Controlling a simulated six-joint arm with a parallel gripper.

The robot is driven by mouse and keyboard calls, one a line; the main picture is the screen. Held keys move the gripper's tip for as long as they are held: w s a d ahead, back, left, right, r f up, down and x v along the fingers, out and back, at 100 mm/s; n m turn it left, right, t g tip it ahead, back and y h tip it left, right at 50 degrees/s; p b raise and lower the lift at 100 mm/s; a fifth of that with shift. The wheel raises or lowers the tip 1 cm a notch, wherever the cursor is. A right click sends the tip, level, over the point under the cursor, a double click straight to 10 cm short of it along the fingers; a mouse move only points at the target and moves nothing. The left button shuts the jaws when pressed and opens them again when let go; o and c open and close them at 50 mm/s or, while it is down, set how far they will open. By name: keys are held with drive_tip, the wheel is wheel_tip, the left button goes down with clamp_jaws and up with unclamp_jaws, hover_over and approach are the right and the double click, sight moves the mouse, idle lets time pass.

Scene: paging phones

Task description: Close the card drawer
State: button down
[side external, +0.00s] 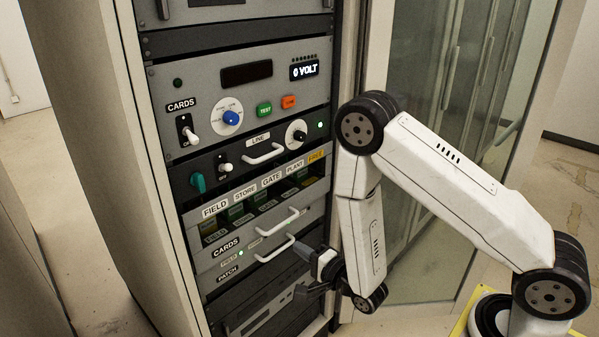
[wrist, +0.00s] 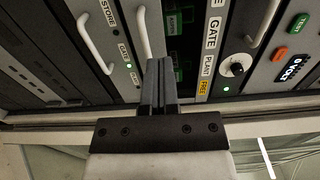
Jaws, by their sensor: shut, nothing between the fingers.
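The card drawer (side external: 255,234), labelled CARDS, has a grey front and a white bar handle (side external: 278,222). Green cards (side external: 237,212) show in the opening above its front, below the FIELD, STORE, GATE and PLANT labels. How far it stands out is hard to tell. There the nearer white handle (wrist: 143,32) appears just left of the fingertips; contact cannot be told.
The PATCH panel with its own white handle (side external: 274,248) lies just below the card drawer. Above are the LINE handle (side external: 263,154), switches and knobs. A glass door (side external: 440,150) stands right of the rack, behind my arm.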

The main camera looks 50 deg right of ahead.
sight(256, 219)
drive_tip(key=w, duration=1.3)
drive_tip(key=shift+w, duration=0.1)
drive_tip(key=shift+w, duration=0.95)
drive_tip(key=shift+w+r, duration=0.15)
drive_tip(key=shift+w, duration=0.1)
drive_tip(key=shift+s, duration=0.2)
drive_tip(key=shift+s, duration=0.15)
drive_tip(key=s, duration=1.4)
